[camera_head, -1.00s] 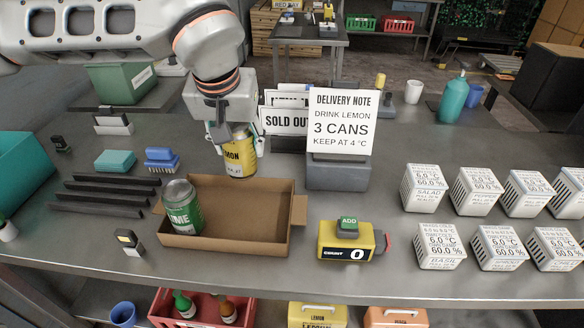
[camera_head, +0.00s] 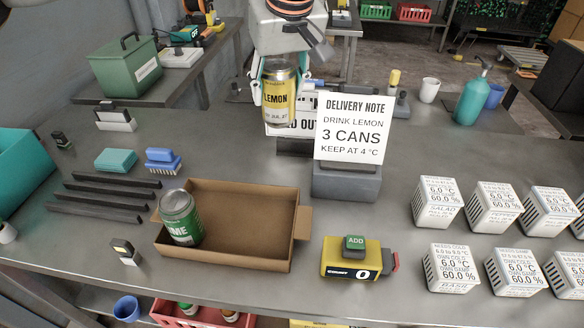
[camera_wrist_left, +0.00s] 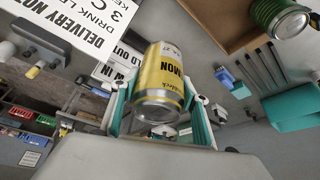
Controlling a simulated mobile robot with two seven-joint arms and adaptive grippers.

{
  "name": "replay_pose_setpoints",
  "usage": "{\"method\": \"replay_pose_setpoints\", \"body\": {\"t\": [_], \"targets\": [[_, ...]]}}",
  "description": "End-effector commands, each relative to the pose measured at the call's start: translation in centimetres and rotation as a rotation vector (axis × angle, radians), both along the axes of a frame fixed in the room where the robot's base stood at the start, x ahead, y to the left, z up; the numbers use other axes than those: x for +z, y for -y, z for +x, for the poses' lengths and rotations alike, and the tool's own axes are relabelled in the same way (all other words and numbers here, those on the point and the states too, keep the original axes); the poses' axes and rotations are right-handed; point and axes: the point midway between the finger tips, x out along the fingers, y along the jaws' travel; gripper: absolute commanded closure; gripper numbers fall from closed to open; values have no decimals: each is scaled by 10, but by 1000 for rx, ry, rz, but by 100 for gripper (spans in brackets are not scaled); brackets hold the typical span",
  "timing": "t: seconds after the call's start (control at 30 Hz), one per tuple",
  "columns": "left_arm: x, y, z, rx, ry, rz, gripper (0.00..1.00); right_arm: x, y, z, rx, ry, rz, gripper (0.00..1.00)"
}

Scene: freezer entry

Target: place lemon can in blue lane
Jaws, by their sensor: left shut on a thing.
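The yellow lemon can (camera_head: 277,97) is held upright in my left gripper (camera_head: 283,88), high above the table behind the cardboard box. In the left wrist view the can (camera_wrist_left: 160,82) sits between the teal fingers of the gripper (camera_wrist_left: 160,110). A green lime can (camera_head: 180,219) leans in the left part of the cardboard box (camera_head: 250,262). The delivery note (camera_head: 352,128) reads drink lemon, 3 cans, keep at 4 °C. No blue lane can be made out. My right gripper is not in view.
A yellow counter (camera_head: 352,258) reading 0 stands right of the box. Several white labelled cubes (camera_head: 437,203) fill the right side. Dark strips (camera_head: 105,197), a blue brush (camera_head: 163,160) and a teal block (camera_head: 116,160) lie at left. The sign stand (camera_head: 346,182) is behind the counter.

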Motion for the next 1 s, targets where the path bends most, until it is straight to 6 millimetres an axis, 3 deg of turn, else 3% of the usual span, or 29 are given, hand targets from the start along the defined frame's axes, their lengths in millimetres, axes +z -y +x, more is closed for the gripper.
{"method": "replay_pose_setpoints", "body": {"t": [0.1, 0.43, 0.6, 0.8, 1.0], "targets": [[-33, 0, -1, -5, -5, 0, 92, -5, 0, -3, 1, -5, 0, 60], [-109, -1, -1, -2, -5, -1, 92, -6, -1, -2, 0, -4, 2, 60], [-129, 0, 0, -2, -1, -2, 92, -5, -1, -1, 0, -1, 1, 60], [-141, 0, 0, -2, 0, 0, 92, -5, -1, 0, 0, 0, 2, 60], [-169, -1, 0, -1, -3, 0, 92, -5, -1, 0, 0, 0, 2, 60]]}}
